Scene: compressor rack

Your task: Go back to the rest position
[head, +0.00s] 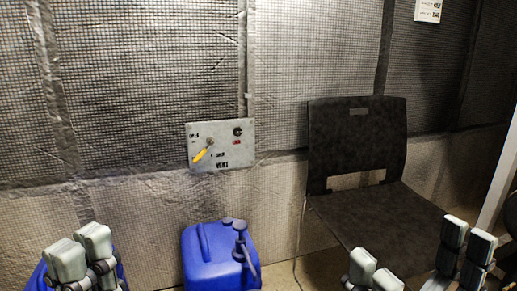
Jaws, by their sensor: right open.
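My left gripper (80,252) shows at the lower left corner, with its grey fingertips pointing up in front of something blue. Its two visible pads are close together, and the lower part is cut off by the frame, so I cannot tell whether it is open. My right gripper (421,256) is at the lower right, in front of the black chair's seat. Its fingers are spread wide apart with nothing between them. Nothing is seen held in either gripper.
A blue canister (212,262) with a dark blue pump top stands between my grippers. A black chair (357,140) stands against the padded wall at right. A grey wall panel (232,158) carries a yellow-handled lever (203,151). A pale post (497,178) leans at the right edge.

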